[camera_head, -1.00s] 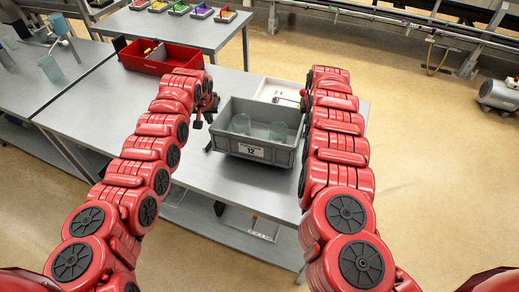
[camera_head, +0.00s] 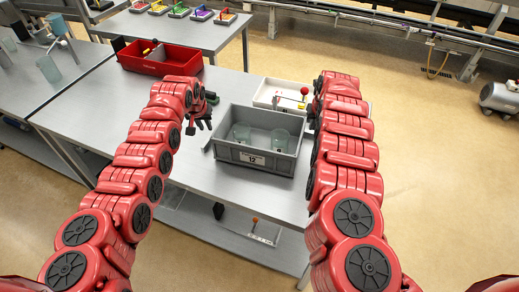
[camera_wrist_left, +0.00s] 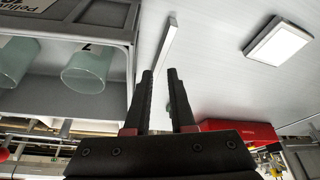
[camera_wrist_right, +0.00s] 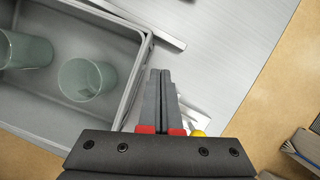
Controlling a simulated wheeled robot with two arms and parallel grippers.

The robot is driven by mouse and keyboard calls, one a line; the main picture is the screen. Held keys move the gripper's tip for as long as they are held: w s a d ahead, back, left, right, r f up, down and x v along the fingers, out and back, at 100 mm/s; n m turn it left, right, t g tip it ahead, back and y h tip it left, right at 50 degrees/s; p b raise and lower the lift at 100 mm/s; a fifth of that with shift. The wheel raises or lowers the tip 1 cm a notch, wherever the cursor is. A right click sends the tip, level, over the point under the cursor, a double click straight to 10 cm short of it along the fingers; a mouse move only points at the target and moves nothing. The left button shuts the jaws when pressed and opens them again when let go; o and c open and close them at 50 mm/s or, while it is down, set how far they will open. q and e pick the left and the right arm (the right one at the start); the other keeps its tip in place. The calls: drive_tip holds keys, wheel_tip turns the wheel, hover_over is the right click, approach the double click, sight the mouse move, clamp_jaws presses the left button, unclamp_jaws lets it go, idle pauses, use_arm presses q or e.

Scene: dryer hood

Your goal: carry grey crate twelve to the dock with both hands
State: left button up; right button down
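Grey crate twelve (camera_head: 228,153) stands upright on the grey table, its "12" label facing me. Two clear greenish beakers (camera_head: 279,140) stand inside it; they also show in the right wrist view (camera_wrist_right: 87,80). My left gripper (camera_head: 204,119) is open and empty, just left of the crate and apart from it. In the left wrist view its fingers (camera_wrist_left: 160,72) have a gap between them. My right gripper (camera_wrist_right: 161,72) is beside the crate's right rim, its fingers together with nothing seen between them; the arm mostly hides it in the head view. I cannot make out a marked dock.
Thin metal strips lie beside the crate, one at its left (camera_wrist_left: 166,50), one at its right (camera_wrist_right: 145,28). A white tray with a red-knobbed lever (camera_head: 304,91) is behind it. A red bin (camera_head: 185,63) stands at the back left. The table's left part is clear.

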drive_tip(key=shift+d, duration=0.25)
use_arm(q)
drive_tip(key=shift+a, duration=0.4)
use_arm(e)
drive_tip(key=c, duration=1.2)
unclamp_jaws()
drive_tip(key=shift+d, duration=0.15)
drive_tip(key=shift+o, duration=0.2)
use_arm(q)
drive_tip(key=v, duration=1.2)
use_arm(e)
drive_tip(key=v, duration=1.1)
drive_tip(key=shift+s+r, duration=0.25)
drive_tip(key=shift+r, duration=0.1)
use_arm(q)
drive_tip(key=shift+s+f, duration=0.1)
drive_tip(key=shift+f, duration=0.05)
use_arm(e)
drive_tip(key=shift+f, duration=0.1)
